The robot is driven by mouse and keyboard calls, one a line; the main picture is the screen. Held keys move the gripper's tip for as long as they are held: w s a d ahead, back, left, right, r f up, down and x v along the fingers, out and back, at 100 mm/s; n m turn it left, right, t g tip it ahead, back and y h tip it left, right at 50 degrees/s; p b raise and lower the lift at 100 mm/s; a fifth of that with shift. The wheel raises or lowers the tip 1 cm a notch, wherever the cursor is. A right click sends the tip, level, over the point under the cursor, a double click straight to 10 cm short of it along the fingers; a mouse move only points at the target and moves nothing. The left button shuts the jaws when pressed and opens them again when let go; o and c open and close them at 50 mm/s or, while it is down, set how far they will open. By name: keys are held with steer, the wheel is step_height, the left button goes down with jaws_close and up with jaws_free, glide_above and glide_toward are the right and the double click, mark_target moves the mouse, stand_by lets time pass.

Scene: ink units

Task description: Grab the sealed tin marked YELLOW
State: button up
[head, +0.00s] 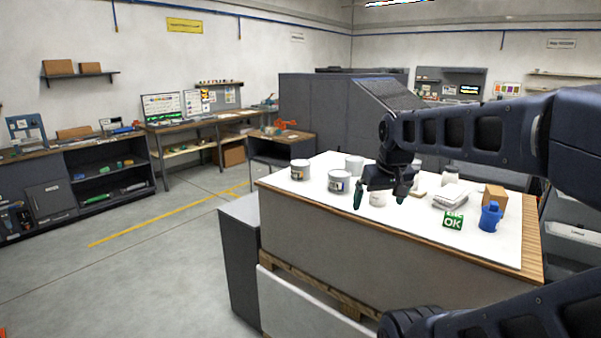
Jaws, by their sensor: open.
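Several pale tins stand on the white top of the table (330,215). One tin (300,170) at the left has a dark and orange band. A second tin (339,181), right of it, has a dark label with a small yellowish patch. A third tin (354,164) behind them looks plain. A fourth, whitish tin (377,199) shows between the fingers of my gripper (379,194). My gripper is open, pointing down, and holds nothing. I cannot tell whether that tin is between the fingers or just behind them. No tin's wording is readable, so which is marked YELLOW is unclear.
On the table's right are a white stack (450,197), a green OK block (453,220), a blue container (490,217) and a brown box (494,199). A dark cabinet (238,260) adjoins the table's left side. The floor farther left is clear.

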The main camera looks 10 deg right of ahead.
steer(key=w+a+r+n+g, duration=0.15)
steer(key=w+r+n, duration=0.5)
steer(key=w, duration=0.75)
steer(key=n+g, duration=0.3)
steer(key=n, duration=1)
glide_above(300, 162)
steer(key=s, duration=0.1)
steer(key=shift+m, duration=0.25)
step_height(300, 162, down, 6)
steer(key=shift+s+d+r, duration=0.15)
steer(key=shift+w+a+f, duration=0.2)
steer(key=shift+w+f, duration=0.25)
step_height(300, 162, down, 11)
steer(key=shift+d+r, duration=0.15)
steer(key=shift+r, duration=0.05)
steer(key=c, duration=1)
steer(key=shift+c, duration=1)
steer(key=shift+r, duration=0.15)
